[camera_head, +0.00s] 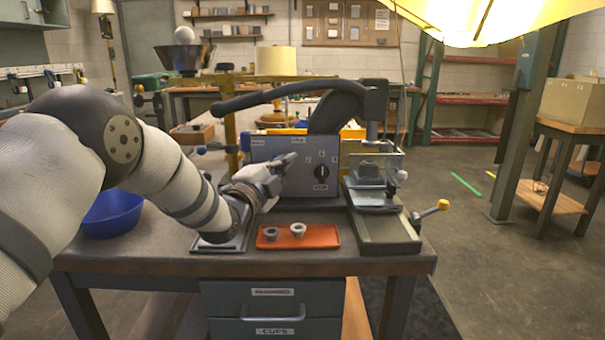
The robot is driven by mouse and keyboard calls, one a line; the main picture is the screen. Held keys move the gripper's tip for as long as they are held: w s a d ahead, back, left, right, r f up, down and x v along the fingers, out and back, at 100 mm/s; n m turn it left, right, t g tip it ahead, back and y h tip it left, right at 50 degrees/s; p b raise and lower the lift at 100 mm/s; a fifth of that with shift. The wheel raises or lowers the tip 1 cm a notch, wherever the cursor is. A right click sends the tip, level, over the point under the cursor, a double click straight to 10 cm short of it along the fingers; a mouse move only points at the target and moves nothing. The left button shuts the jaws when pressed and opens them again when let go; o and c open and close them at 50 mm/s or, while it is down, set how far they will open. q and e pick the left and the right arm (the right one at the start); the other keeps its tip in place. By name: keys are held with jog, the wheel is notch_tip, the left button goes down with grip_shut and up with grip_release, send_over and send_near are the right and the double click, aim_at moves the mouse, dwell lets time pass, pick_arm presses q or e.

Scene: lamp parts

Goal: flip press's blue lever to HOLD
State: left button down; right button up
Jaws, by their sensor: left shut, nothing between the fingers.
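The press (318,152) stands at the back of the workbench, with a grey front panel carrying a black dial, a STOP label and other small labels. Another blue part (245,141) shows at the panel's upper left edge. I cannot read which label the lever points to. My left gripper (291,158) is shut and empty in front of the panel's left half, right of the blue-knobbed lever. It hides part of the panel. My right gripper is out of view.
An orange tray (328,236) with two small cups lies in front of the press. A blue bowl (112,214) sits at left, partly behind my arm. A long black handle (262,98) spans above the panel. A yellow-knobbed lever (442,205) juts out at right.

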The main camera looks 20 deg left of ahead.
pick_arm(q)
jog(key=shift+s+a+n+t+y, duration=0.2)
jog(key=shift+a+n+t, duration=0.3)
jog(key=shift+n, duration=0.5)
jog(key=shift+s+a+n+t+y, duration=0.15)
jog(key=shift+a+n+t, duration=0.3)
jog(key=shift+n, duration=0.55)
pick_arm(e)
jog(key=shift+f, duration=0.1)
pick_arm(q)
jog(key=shift+a, duration=0.1)
jog(key=shift+f, duration=0.15)
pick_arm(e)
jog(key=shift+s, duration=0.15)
